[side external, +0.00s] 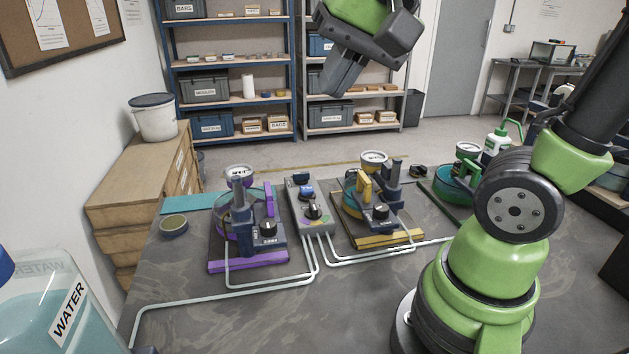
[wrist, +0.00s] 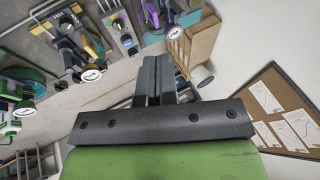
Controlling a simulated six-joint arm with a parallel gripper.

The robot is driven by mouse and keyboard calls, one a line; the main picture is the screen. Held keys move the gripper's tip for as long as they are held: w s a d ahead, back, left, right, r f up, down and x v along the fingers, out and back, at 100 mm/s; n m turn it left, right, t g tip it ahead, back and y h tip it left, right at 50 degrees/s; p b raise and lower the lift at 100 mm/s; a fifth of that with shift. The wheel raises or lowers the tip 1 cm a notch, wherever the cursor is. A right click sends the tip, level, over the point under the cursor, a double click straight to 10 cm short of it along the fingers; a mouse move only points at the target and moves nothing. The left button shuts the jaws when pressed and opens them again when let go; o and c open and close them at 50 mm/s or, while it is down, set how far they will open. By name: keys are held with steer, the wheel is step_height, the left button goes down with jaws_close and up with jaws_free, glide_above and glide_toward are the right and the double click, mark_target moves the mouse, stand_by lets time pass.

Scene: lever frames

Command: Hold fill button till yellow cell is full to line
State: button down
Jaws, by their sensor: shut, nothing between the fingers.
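The yellow cell (side external: 372,207) stands on a yellow-edged base right of the table's middle, with a round gauge on top and a black knob in front. It also shows at the upper left of the wrist view (wrist: 76,45). A grey control box (side external: 311,208) with a blue button (side external: 306,192) and a black knob stands left of it. I cannot tell whether the blue button is the fill button. The yellow cell's liquid level and line are too small to read. My gripper (side external: 338,92) is shut and empty, high above the back of the table, apart from everything.
A purple cell (side external: 245,220) stands left of the box and a green cell (side external: 455,185) to the right. White tubes (side external: 225,296) cross the tabletop. A water tank (side external: 45,305) is at front left. A round dish (side external: 173,225) lies at left. The front tabletop is mostly clear.

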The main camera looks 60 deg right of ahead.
steer(key=w+d+m+g, duration=0.2)
steer(key=w+d+m, duration=0.3)
steer(key=w, duration=0.2)
steer(key=m+g+h, duration=0.1)
steer(key=m+g, duration=0.3)
steer(key=m, duration=0.9)
glide_above(308, 188)
step_height(308, 188, down, 14)
steer(key=shift+r, duration=0.2)
step_height(308, 188, down, 14)
